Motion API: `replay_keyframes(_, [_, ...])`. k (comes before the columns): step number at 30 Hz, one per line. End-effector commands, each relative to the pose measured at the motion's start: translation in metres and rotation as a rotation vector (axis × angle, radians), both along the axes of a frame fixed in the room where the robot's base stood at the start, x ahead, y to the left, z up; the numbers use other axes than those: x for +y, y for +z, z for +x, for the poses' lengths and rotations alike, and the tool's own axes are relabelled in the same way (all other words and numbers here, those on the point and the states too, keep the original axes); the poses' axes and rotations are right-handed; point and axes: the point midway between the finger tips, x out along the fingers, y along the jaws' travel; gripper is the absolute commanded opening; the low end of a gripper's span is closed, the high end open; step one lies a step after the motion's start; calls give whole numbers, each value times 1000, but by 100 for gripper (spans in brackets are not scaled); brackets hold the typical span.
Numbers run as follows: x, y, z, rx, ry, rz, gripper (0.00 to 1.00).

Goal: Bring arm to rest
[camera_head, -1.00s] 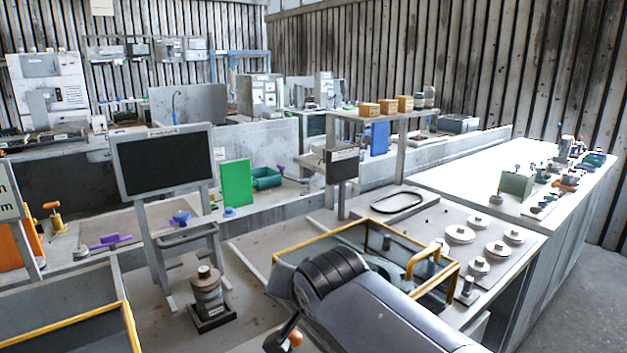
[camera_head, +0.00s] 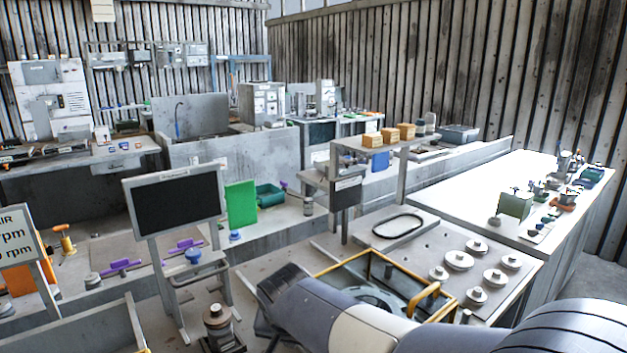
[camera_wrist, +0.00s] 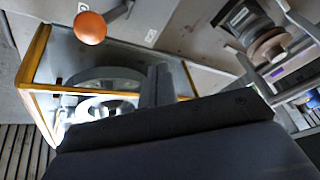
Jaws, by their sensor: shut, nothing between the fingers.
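My arm (camera_head: 370,325) reaches in from the bottom right of the head view, in front of the yellow-framed clear box (camera_head: 436,291). Its far end hangs low at the left and hides my fingers there. In the wrist view, my gripper (camera_wrist: 158,85) shows as a narrow grey prong beyond its dark body. It is shut and empty. The yellow-framed box (camera_wrist: 38,55) lies to the left in that view, with round grey parts (camera_wrist: 100,108) inside. An orange ball (camera_wrist: 90,28) shows above the box's edge.
A stacked cylinder on a dark base (camera_head: 218,322) stands left of my arm, near a black screen on a stand (camera_head: 175,203). A plate with several round weights (camera_head: 460,260) lies right of the box. A grey-walled bin (camera_head: 75,325) is at lower left.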

Motion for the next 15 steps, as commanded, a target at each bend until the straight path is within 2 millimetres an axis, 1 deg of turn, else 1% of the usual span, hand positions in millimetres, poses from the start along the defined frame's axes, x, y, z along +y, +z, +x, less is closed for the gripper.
replay_keyframes(1, [0, 4, 0, 16, 1, -12, 0])
replay_keyframes(8, [1, -1, -1, 61, 1, -52, 0])
replay_keyframes(15, [1, -3, -1, 71, 1, -61, 0])
